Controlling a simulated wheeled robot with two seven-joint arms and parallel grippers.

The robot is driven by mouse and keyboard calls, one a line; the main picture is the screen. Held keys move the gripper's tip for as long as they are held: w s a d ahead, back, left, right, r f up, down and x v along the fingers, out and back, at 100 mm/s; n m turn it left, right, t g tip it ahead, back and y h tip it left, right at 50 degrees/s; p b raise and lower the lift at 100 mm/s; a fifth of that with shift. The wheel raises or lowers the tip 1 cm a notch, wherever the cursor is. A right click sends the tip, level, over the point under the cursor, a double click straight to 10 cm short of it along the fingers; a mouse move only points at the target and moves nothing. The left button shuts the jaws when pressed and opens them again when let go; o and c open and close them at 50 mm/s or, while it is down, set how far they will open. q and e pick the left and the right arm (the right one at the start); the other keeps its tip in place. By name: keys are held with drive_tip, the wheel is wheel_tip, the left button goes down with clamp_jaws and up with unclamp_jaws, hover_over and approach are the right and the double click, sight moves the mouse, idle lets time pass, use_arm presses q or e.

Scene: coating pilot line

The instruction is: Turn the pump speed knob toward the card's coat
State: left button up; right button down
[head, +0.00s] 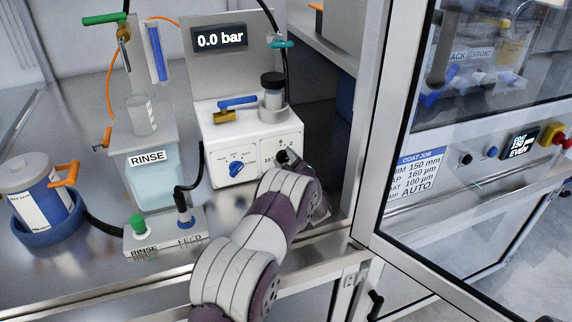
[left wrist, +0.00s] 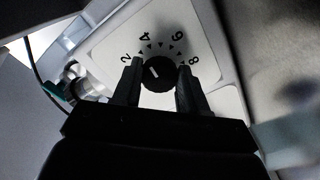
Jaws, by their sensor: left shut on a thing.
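The pump speed knob (left wrist: 158,74) is black and round with a white pointer line, on a white dial plate marked 2, 4, 6, 8. The line points up-left in the left wrist view, roughly between the 2 and 4 marks; I cannot read it more exactly. My left gripper (left wrist: 160,80) has a finger on each side of the knob and is shut on it. In the head view my left gripper (head: 290,158) is at the white pump box's front (head: 252,145), hiding the knob. The card (head: 416,176) reads COAT JOB, 150 mm, 160 µm, 100 µm, AUTO; its left edge is covered.
A blue selector knob (head: 236,168) sits on the same box, left of my gripper. A display (head: 220,38) reads 0.0 bar. A button box (head: 165,233) labelled RINSE and FEED stands in front. A cabinet door frame (head: 378,120) is close on the right.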

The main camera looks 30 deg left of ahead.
use_arm(q)
drive_tip(key=n+b, duration=0.2)
drive_tip(key=b, duration=0.1)
drive_tip(key=shift+f+n, duration=0.3)
drive_tip(key=shift+n, duration=0.1)
drive_tip(key=shift+r+n+b, duration=0.2)
drive_tip(key=shift+n+b, duration=0.9)
drive_tip(key=shift+b, duration=0.4)
drive_tip(key=o, duration=1)
drive_tip(key=shift+o, duration=0.3)
drive_tip(key=shift+s+r, duration=0.1)
drive_tip(key=shift+r, duration=0.05)
drive_tip(key=v, duration=0.7)
drive_tip(key=shift+s+d, duration=0.15)
drive_tip(key=shift+d, duration=0.1)
